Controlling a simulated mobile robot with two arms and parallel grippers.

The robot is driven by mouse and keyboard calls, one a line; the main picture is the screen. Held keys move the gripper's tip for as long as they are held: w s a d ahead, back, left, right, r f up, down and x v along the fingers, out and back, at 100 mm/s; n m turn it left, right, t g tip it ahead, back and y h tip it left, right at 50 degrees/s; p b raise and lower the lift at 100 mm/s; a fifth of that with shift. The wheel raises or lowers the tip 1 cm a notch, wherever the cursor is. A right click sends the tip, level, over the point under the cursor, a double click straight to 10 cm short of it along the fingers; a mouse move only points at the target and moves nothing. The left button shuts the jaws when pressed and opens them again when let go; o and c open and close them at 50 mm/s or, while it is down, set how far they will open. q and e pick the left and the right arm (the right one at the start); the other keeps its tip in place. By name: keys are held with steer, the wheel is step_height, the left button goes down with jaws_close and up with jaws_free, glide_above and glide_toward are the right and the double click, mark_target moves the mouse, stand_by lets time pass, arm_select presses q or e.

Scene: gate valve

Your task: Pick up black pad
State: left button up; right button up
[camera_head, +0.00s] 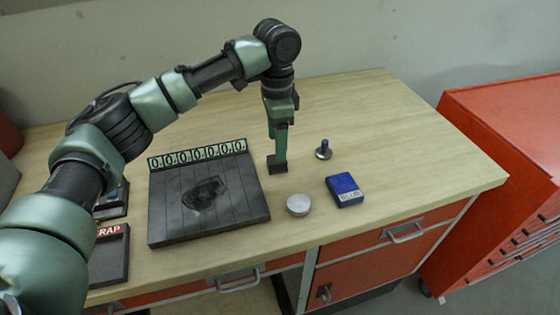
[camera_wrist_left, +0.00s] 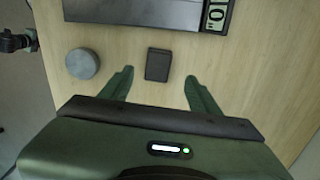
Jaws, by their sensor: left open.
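The black pad (camera_head: 277,164) is a small dark block on the wooden table, just right of the dark slotted board. In the left wrist view the black pad (camera_wrist_left: 158,64) lies flat, near and between the tips of my fingers. My left gripper (camera_head: 281,150) points down at the pad from above. In the left wrist view my left gripper (camera_wrist_left: 159,74) is open, with one green finger on each side and visible gaps to the pad. I cannot tell the exact height of the tips. My right gripper is not in view.
The slotted board (camera_head: 165,212) with a row of zeros is left of the pad. A round grey-white dish (camera_head: 298,204), a blue box (camera_head: 345,189) and a small knobbed part (camera_head: 323,150) are nearby. A scrap tray (camera_head: 108,262) is at left. The table's right side is clear.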

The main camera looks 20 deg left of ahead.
mark_target(277, 164)
arm_select(q)
steer(key=f, duration=0.1)
steer(key=f+p, duration=0.1)
steer(key=shift+s+f, duration=0.4)
steer(key=f, duration=0.2)
steer(key=shift+w+f, duration=0.2)
steer(key=shift+f, duration=0.45)
steer(key=c, duration=1.2)
jaws_close()
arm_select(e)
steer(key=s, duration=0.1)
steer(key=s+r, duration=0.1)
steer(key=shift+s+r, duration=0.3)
arm_select(q)
steer(key=shift+r, duration=0.1)
